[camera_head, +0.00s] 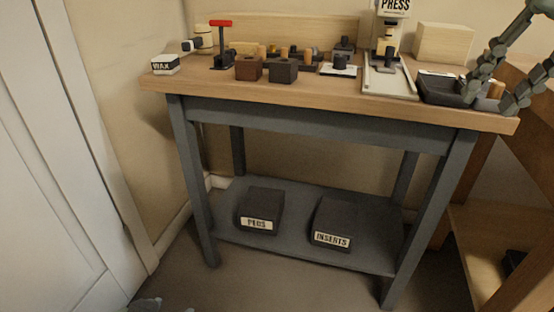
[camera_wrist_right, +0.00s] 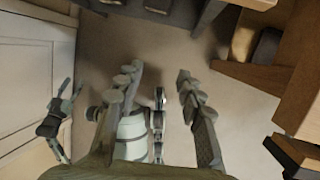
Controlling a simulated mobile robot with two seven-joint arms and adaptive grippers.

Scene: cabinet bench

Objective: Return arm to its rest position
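My right gripper (camera_head: 494,95) shows at the upper right of the head view, in front of the bench's right end. In the right wrist view its two fingers (camera_wrist_right: 158,85) stand wide apart, with no object gripped between them. Floor and parts of my own body show beyond. My left gripper (camera_wrist_right: 62,112) is small at the left of the wrist view, low near the white door, with its fingers apart and nothing seen in them. Only grey tips of it (camera_head: 150,303) show at the bottom left of the head view.
The wooden bench (camera_head: 300,92) holds a black tray (camera_head: 440,88) close to my right gripper, a press (camera_head: 388,50), dark blocks (camera_head: 283,71) and a red-handled clamp (camera_head: 221,45). PEGS (camera_head: 261,210) and INSERTS (camera_head: 335,222) bins sit on the lower shelf. A wooden shelf unit (camera_head: 490,235) stands at right.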

